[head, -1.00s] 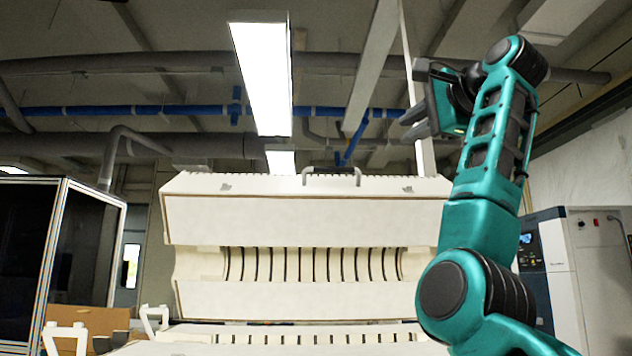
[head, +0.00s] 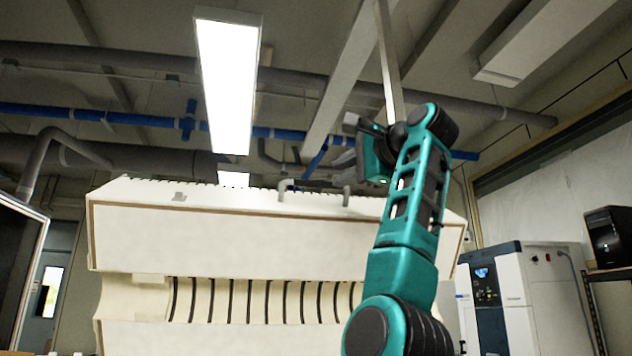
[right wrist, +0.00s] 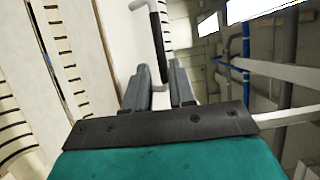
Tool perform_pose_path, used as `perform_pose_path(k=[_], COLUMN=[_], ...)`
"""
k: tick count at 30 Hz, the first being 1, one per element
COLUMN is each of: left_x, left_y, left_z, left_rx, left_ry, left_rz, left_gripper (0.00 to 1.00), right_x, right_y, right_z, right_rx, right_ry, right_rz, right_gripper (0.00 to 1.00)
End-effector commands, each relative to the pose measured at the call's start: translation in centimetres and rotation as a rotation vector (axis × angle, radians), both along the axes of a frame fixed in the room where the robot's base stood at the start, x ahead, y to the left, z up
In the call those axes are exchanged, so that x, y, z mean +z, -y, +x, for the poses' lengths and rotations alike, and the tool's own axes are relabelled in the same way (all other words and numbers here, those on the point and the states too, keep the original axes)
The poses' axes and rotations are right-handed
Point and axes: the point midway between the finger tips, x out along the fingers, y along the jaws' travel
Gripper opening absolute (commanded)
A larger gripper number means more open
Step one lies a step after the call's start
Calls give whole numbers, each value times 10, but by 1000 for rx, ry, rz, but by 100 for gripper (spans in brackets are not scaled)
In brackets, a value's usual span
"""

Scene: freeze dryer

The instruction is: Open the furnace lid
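The white furnace lid (head: 250,240) stands raised in the head view, its ribbed, dark-slotted inner face (head: 262,300) turned towards me. Its handle (head: 286,188) is on the top edge, a dark bar between pale posts. My right gripper (head: 350,140) is just above the handle in the head view. The furnace's lower part is out of the head view. My left gripper is not seen.
A white and dark cabinet with a small screen (head: 485,273) stands at the right, beside a black box (head: 610,237) on a rack. A framed glass enclosure (head: 22,270) is at the left edge. Pipes and lamps run overhead.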

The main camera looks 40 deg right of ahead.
Motion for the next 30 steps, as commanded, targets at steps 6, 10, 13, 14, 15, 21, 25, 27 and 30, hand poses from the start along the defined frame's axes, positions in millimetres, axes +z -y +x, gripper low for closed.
perform_pose_path(k=[6,10,13,14,15,21,25,27,30], left_x=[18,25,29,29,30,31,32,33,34], left_y=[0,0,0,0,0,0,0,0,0], left_z=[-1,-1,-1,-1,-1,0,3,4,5], left_rx=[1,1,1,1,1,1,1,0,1], left_ry=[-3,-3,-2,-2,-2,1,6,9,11], left_rz=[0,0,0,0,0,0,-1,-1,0], left_gripper=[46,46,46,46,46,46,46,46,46], right_x=[3,3,2,2,2,1,1,1,1], right_y=[5,8,9,9,10,10,10,10,10], right_z=[48,68,79,81,83,87,87,87,87], right_rx=[1,0,0,0,0,0,0,0,0], right_ry=[-5,-5,-4,-3,-1,-1,-1,-1,-1], right_rz=[1,1,0,0,0,0,0,0,0], right_gripper=[24,24,24,24,24,24,24,19,10])
